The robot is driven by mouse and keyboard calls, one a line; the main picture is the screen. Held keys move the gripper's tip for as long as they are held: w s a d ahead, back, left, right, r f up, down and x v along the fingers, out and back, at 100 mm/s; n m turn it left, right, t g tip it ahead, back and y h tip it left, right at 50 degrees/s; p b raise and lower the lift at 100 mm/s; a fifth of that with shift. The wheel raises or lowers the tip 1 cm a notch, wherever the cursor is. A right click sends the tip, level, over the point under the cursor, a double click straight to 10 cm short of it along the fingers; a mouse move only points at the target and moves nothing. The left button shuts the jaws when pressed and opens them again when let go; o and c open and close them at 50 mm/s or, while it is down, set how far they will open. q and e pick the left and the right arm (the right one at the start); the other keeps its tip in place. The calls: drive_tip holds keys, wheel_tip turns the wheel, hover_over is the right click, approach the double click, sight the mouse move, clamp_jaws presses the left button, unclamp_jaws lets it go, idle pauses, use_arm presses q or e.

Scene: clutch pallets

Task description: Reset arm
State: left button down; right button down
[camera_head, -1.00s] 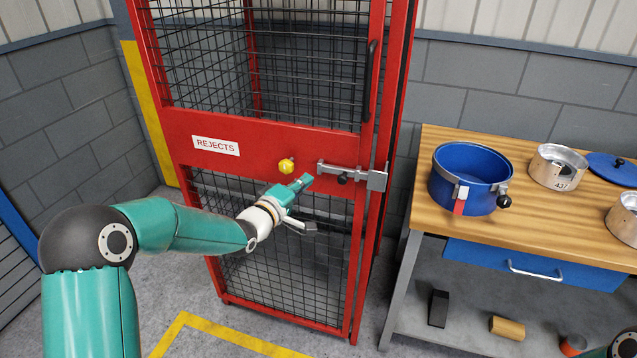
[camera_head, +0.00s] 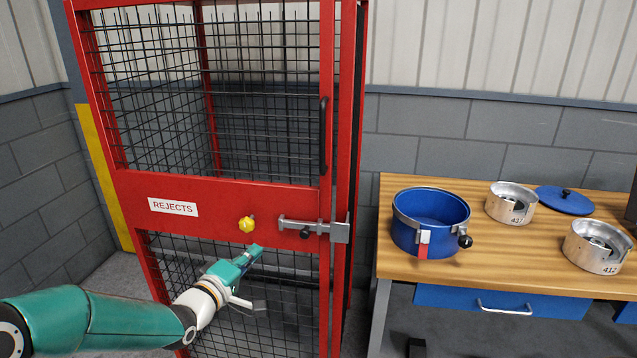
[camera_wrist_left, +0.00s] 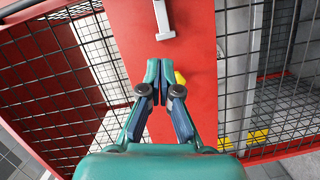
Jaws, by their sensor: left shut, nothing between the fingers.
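My left gripper (camera_head: 254,252) is in front of the red REJECTS cage door, just below its red cross panel (camera_head: 205,212). It is shut and empty, and its closed fingers also show in the left wrist view (camera_wrist_left: 158,75). A yellow knob (camera_head: 247,224) is on the panel just above the fingertips; part of it shows behind the fingers in the wrist view (camera_wrist_left: 180,78). A grey slide bolt (camera_head: 310,228) with a black knob lies across the door's right edge, apart from the gripper. My right gripper is out of view.
A wooden workbench (camera_head: 390,262) stands to the right of the cage. It bears a blue pot (camera_head: 408,233), metal housings (camera_head: 505,203) (camera_head: 590,257) and a blue lid (camera_head: 565,203). A black handle (camera_head: 323,135) is on the door. A grey block wall is behind.

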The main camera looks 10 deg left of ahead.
use_arm(q)
drive_tip(key=s+d+f+g, duration=0.2)
drive_tip(key=s+d+f, duration=0.15)
drive_tip(key=f, duration=0.55)
drive_tip(key=s+d+f+g, duration=0.2)
drive_tip(key=s+f+g, duration=0.15)
drive_tip(key=f, duration=0.55)
drive_tip(key=s+d+f+g, duration=0.2)
drive_tip(key=s+d+f, duration=0.15)
drive_tip(key=f, duration=0.45)
drive_tip(key=s+d+f+m+g, duration=0.1)
drive_tip(key=s+f+m+g, duration=0.3)
drive_tip(key=s, duration=0.7)
drive_tip(key=s+d+f+m+g, duration=0.1)
drive_tip(key=s+f+m+g, duration=0.3)
drive_tip(key=s, duration=0.8)
wheel_tip(320, 180, down, 3)
drive_tip(key=shift+s+f+m+y, duration=0.1)
drive_tip(key=shift+s+m+y, duration=0.25)
drive_tip(key=shift+m, duration=0.65)
drive_tip(key=shift+w+g, duration=0.1)
drive_tip(key=shift+g, duration=0.15)
